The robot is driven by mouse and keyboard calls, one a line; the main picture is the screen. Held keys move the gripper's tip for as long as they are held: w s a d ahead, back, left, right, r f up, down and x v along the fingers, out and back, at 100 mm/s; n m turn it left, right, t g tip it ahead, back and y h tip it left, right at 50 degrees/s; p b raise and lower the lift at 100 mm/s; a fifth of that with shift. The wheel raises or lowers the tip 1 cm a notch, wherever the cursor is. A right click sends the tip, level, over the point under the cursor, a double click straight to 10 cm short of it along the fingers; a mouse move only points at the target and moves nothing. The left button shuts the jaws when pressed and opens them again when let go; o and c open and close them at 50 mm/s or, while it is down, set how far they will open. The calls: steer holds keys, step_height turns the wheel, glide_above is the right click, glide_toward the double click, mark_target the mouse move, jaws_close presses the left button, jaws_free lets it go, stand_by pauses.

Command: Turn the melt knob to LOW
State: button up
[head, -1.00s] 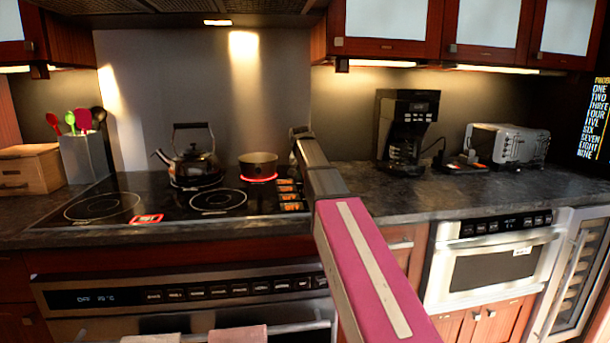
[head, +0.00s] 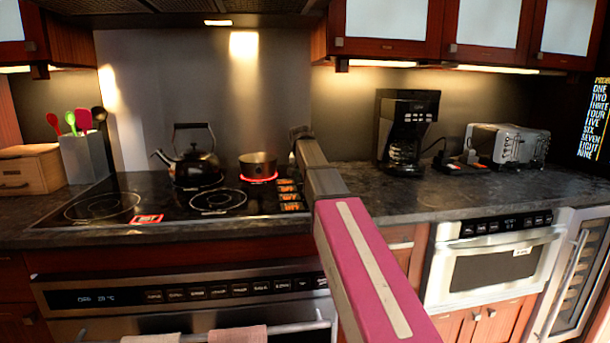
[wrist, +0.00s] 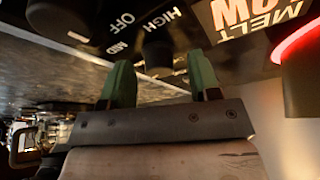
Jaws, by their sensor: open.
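The cooktop controls (head: 290,196) show in the head view as orange-marked labels at the right edge of the black glass, too small to read. In the wrist view a dark knob (wrist: 158,52) stands between and just beyond the fingertips of my gripper (wrist: 160,84). The green fingers are open and apart, with the knob roughly centred; contact cannot be told. OFF, HIGH and MID labels lie beside it, tilted in the picture. A MELT label (wrist: 280,14) is at upper right. The knob's pointer is not clear. In the head view my arm hides the gripper.
A second knob (wrist: 60,18) is at upper left in the wrist view. A pot (head: 257,165) sits on a glowing red burner beside the controls. A kettle (head: 193,164) stands to its left. A coffee maker (head: 407,130) and toaster (head: 510,145) stand right on the counter.

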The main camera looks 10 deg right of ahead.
steer(key=v, duration=1)
steer(key=shift+r, duration=0.4)
steer(key=shift+s, duration=0.1)
